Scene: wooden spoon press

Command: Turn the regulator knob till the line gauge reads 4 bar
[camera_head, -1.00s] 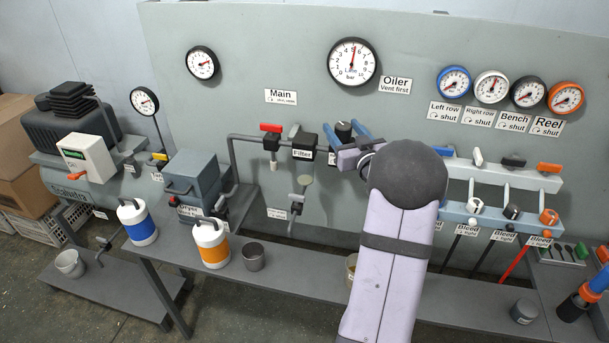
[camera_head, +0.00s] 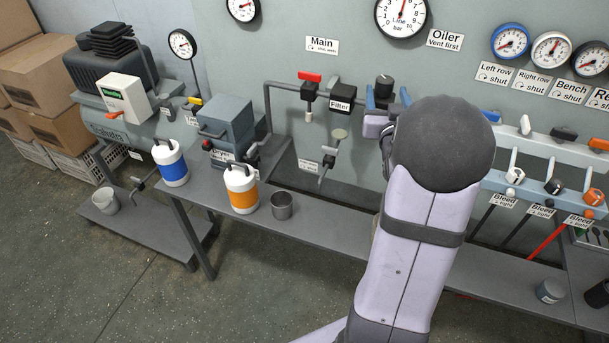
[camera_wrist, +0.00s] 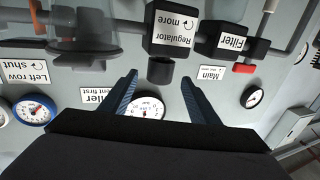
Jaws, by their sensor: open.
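The black regulator knob (camera_head: 384,84) sticks out of the pipe line right of the filter. In the wrist view, which is upside down, the knob (camera_wrist: 160,71) projects from a box labelled Regulator (camera_wrist: 172,29), with an arrow and "more". My gripper (camera_head: 387,97) is open and empty. In the wrist view its blue fingers (camera_wrist: 158,78) stand either side of the knob's end, with gaps; I see no contact. The line gauge (camera_head: 400,14) is cut off at the top; its needle points nearly straight up, the exact figure unclear. It also shows in the wrist view (camera_wrist: 151,109).
The red-handled Main valve (camera_head: 309,77) and filter (camera_head: 343,96) are left of the knob. Row gauges (camera_head: 511,41) and a valve manifold (camera_head: 545,150) are on the right. An orange-banded canister (camera_head: 241,188) and a grey cup (camera_head: 281,206) stand on the bench below.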

